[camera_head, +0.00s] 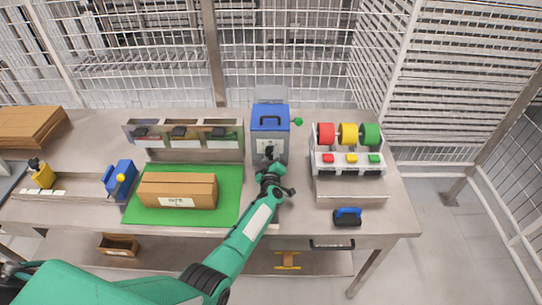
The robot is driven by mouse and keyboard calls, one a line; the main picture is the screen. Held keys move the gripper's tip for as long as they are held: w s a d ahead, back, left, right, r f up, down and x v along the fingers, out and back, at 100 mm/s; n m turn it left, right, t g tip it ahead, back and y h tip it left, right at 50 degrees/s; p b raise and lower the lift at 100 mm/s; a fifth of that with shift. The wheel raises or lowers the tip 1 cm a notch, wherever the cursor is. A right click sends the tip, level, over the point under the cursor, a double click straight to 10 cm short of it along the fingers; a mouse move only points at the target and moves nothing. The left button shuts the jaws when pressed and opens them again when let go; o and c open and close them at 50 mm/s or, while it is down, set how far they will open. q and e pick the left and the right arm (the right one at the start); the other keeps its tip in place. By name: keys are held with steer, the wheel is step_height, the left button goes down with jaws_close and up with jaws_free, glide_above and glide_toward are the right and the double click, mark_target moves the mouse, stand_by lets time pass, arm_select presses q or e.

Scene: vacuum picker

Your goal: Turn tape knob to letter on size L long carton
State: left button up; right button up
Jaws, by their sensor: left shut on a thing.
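The brown carton (160,190) lies on the green mat (230,178) left of centre, with a white label (178,202) on its front whose letters are too small to read surely. The tape machine (270,118), grey with a blue lid and a green-tipped lever (298,121), stands at the table's back. My left gripper (270,157) is at the lower front of this machine, shut on the tape knob, which is mostly hidden by the fingers. The knob's setting and letters cannot be read. My right gripper is out of view.
Red, yellow and green tape rolls (348,134) sit on a white stand at the right. A blue-handled tool (347,216) lies in front of it. A three-bay rack (183,135) stands behind the mat. A blue device (119,177) is left of the carton.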

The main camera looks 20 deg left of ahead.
arm_select(q)
steer(key=shift+f, duration=0.1)
steer(key=o, duration=1)
steer(key=shift+s+d+p, duration=0.15)
steer(key=shift+s+p, duration=0.4)
steer(key=shift+s, duration=0.05)
steer(key=p+v, duration=0.1)
steer(key=v, duration=0.1)
steer(key=p+v, duration=0.1)
steer(key=v, duration=0.1)
steer(key=p+v, duration=0.2)
steer(key=v, duration=0.1)
steer(key=shift+r, duration=0.35)
steer(key=v, duration=0.4)
steer(key=shift+f+p, duration=0.3)
steer(key=shift+v, duration=0.8)
